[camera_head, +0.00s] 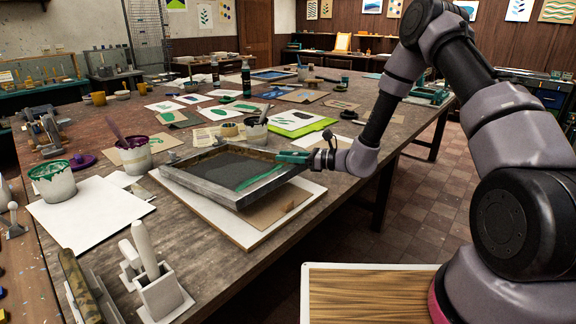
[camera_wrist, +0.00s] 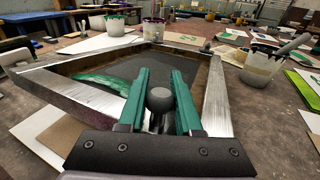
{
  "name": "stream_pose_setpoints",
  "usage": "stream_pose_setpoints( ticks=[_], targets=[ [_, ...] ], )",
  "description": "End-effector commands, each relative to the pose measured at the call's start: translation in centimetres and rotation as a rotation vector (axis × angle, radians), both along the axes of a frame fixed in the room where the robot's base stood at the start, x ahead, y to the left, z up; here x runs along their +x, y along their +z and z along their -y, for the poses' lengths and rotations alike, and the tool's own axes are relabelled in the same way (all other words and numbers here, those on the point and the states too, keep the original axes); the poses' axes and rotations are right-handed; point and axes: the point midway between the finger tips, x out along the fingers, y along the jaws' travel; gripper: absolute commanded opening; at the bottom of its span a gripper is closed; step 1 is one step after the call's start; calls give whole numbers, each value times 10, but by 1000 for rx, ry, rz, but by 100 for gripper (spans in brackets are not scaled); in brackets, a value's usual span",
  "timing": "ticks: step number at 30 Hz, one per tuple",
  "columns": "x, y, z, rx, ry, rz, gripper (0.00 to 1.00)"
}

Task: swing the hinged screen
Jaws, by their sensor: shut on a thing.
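The hinged screen (camera_head: 202,188) is a grey metal frame around dark mesh, with a smear of green ink on the mesh. It lies low and nearly flat over a white board (camera_head: 233,229) with brown paper on it. My gripper (camera_head: 286,157) is at the screen's right side. In the wrist view the green fingers (camera_wrist: 159,74) are shut on a round grey knob (camera_wrist: 159,99) at the near corner of the frame (camera_wrist: 216,98). The fingers hide the knob's stem and part of the mesh. The hinges are not clear to me.
An ink pot (camera_head: 53,182) and a purple-ink pot (camera_head: 135,157) stand left of the screen, and a grey pot (camera_head: 256,132) stands behind it. A pale tool holder (camera_head: 162,293) is at the front. Prints and a green clipboard (camera_head: 300,124) lie farther back.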

Motion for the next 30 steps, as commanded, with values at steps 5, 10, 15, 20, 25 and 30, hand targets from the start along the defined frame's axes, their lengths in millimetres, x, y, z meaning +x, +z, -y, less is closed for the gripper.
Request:
stream_pose_setpoints(
  ticks=[5, 10, 15, 20, 25, 30],
  targets=[
    [10, 47, -12, -70, 0, -42, 0],
    [21, 92, -27, -152, 0, -103, 0],
    [36, 133, -46, -235, 0, -167, 0],
    [52, 169, -67, -312, 0, -225, 0],
    [69, 202, -89, -391, 2, -287, 0],
    [82, 226, -106, -458, 1, -343, 0]
  ],
)
